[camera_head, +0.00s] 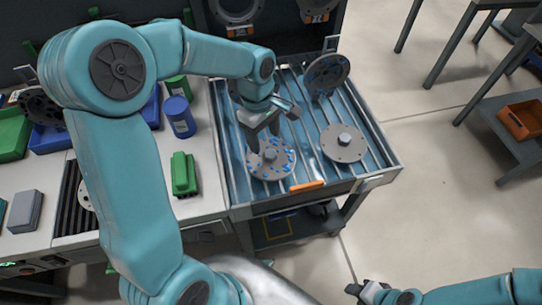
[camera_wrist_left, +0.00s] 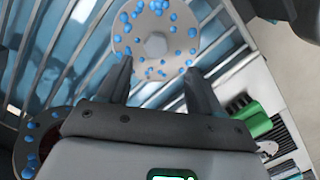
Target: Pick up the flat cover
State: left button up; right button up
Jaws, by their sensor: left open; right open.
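A round, flat grey disc with a raised hub and blue spots (camera_head: 284,165) lies on the slatted tray. It also shows in the left wrist view (camera_wrist_left: 130,42). A plain grey disc with a hub (camera_head: 352,154) lies to its right. A third disc with blue marks (camera_head: 326,72) stands tilted at the tray's back. I cannot tell for sure which one is the flat cover. My left gripper (camera_head: 272,126) is open over the near blue-spotted disc; its fingers (camera_wrist_left: 158,74) point at the hub with nothing between them. My right gripper (camera_head: 362,289) is open and empty, low at the bottom, away from the tray.
The slatted tray (camera_head: 384,160) has a raised metal rim and an orange handle (camera_head: 307,186). A blue cylinder (camera_head: 180,118) and a green block (camera_head: 184,174) stand on the bench to the left. Bare floor lies to the right, with an orange bin (camera_head: 520,118) on a shelf.

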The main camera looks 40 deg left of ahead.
aim_at(270, 153)
pick_arm(q)
jog(key=shift+d+f, duration=0.25)
jog(key=shift+f, duration=0.4)
jog(key=f, duration=0.3)
jog(key=d+f, duration=0.1)
jog(key=shift+w+f, duration=0.3)
jog(key=shift+f, duration=0.1)
jog(key=shift+s, duration=0.1)
jog(key=shift+r, duration=0.1)
grip_shut()
